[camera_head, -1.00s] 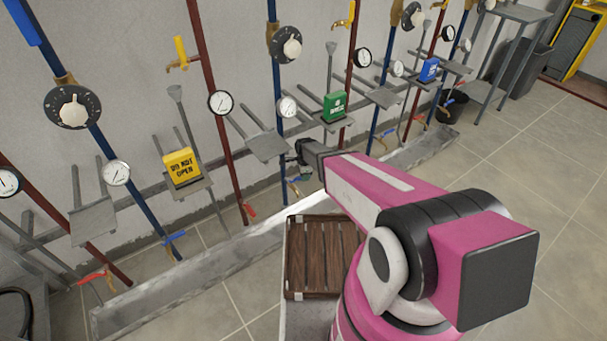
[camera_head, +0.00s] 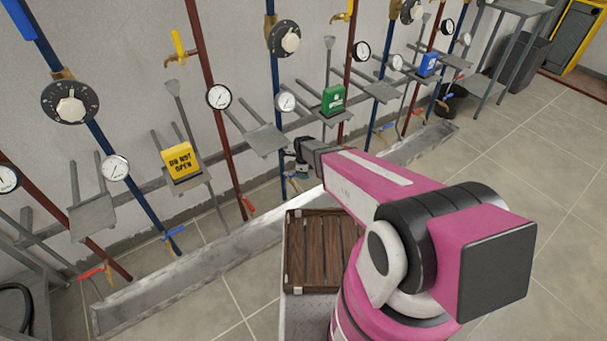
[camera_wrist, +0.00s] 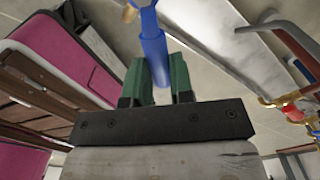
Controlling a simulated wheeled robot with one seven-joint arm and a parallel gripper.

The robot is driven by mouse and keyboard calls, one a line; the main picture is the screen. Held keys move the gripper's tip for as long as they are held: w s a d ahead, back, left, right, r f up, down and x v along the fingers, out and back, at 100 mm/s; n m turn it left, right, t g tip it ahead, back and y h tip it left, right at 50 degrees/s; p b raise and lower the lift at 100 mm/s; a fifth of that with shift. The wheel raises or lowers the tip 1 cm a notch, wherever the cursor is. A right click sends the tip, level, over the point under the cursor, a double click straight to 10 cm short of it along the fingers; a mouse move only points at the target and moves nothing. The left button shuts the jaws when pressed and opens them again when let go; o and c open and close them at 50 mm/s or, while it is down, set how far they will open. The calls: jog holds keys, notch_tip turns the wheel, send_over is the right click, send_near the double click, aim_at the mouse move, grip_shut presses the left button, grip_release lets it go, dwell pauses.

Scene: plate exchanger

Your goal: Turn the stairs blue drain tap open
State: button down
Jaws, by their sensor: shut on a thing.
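In the wrist view a blue tap handle (camera_wrist: 152,45) runs between the green fingers of my gripper (camera_wrist: 157,80), which is shut on it. A brass-coloured part shows at the far end of the handle, at the top edge. In the head view my gripper (camera_head: 298,172) is small and low at the foot of a blue pipe (camera_head: 276,100), above the back edge of the metal trough. My wrist and fingers largely hide the held tap there, so its angle is hard to read.
A long metal trough (camera_head: 160,292) runs below the pipes. A wooden slatted platform (camera_head: 318,252) stands beside my arm. Other drain taps include a blue one (camera_head: 173,233) and a red one (camera_head: 248,203). Yellow (camera_head: 181,160) and green (camera_head: 333,99) signs stand on shelves.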

jog(key=c, duration=1)
grip_release()
jog(key=shift+r, duration=0.1)
notch_tip(320, 180, up, 11)
jog(key=shift+f, duration=0.2)
